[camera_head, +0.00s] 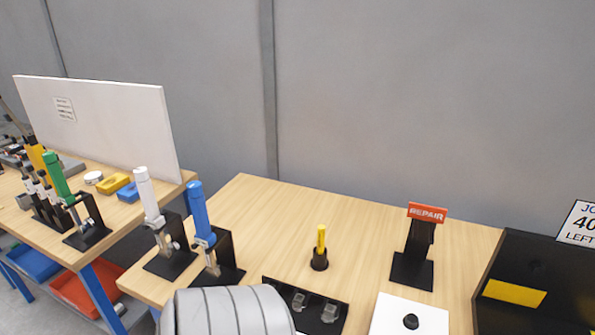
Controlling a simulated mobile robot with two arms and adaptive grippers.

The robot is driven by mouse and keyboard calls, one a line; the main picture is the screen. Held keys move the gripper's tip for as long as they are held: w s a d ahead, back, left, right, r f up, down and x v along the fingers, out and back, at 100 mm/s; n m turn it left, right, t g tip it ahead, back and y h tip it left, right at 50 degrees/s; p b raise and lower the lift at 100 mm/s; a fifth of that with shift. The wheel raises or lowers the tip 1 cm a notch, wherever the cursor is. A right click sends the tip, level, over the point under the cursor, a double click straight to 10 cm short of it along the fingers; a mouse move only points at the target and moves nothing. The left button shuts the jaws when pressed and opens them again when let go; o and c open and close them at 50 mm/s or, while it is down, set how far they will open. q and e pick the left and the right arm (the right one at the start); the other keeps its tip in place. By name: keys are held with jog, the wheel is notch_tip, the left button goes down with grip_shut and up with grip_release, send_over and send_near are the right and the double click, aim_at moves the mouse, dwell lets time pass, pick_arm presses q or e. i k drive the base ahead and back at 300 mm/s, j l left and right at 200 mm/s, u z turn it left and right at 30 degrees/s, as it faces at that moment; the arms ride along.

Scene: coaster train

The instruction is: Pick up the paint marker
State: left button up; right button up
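A small yellow marker-like stick (321,238), which looks like the paint marker, stands upright in a round black holder (319,262). The holder is on the wooden table (265,215) near its middle. Its lower end is hidden inside the holder. Neither of my grippers shows in the head view, so I cannot see whether they are open or shut.
Blue-handled (197,209) and white-handled (146,190) clamps stand left of the marker. A black tray (284,287) lies in front, a red REPAIR sign (427,213) right. Table behind the marker is clear.

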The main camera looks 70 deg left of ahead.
aim_at(321, 228)
jog(key=u, duration=1.9)
jog(key=k+j+u, duration=0.1)
jog(key=u, duration=0.15)
jog(key=j, duration=0.1)
